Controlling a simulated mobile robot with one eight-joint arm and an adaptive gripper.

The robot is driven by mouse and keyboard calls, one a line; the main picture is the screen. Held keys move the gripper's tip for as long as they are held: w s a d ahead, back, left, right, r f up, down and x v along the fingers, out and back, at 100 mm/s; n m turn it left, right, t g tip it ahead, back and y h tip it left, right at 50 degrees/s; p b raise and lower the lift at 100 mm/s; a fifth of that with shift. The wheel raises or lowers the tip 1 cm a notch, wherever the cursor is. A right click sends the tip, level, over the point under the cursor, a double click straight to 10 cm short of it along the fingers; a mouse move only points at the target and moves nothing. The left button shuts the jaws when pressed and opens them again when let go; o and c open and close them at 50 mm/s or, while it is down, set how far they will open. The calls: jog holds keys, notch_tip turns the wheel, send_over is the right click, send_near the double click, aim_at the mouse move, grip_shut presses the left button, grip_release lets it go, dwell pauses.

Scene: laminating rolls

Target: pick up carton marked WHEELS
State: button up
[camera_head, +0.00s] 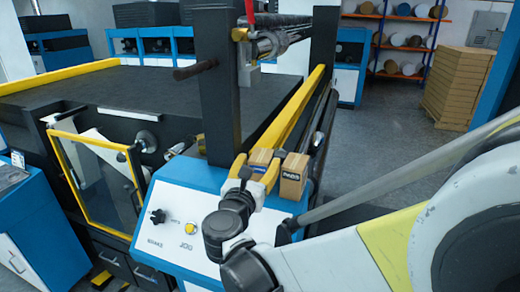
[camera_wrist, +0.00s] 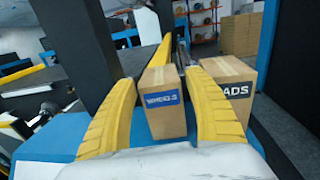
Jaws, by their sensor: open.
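The carton marked WHEELS (camera_wrist: 164,104) is a small brown box with a blue label, upright on the blue machine top. In the wrist view it stands between the two yellow fingers of my gripper (camera_wrist: 165,110), with a gap at the left finger and the right finger close to its side. In the head view the WHEELS carton (camera_head: 262,162) is partly covered by my gripper (camera_head: 256,175), which reaches around it. My gripper is open. A second carton with a black label, reading PADS (camera_head: 292,176), stands just right of it; in the wrist view the right finger partly hides this PADS carton (camera_wrist: 236,88).
The blue panel (camera_head: 172,225) with a knob and yellow button lies left of my gripper. A dark post (camera_head: 217,110) rises behind and left of the cartons. A yellow rail (camera_head: 292,112) runs back behind them. Stacked brown boxes (camera_head: 462,85) stand far right.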

jog(key=shift+x, duration=0.75)
jog(key=shift+s, duration=0.1)
jog(key=c, duration=1.2)
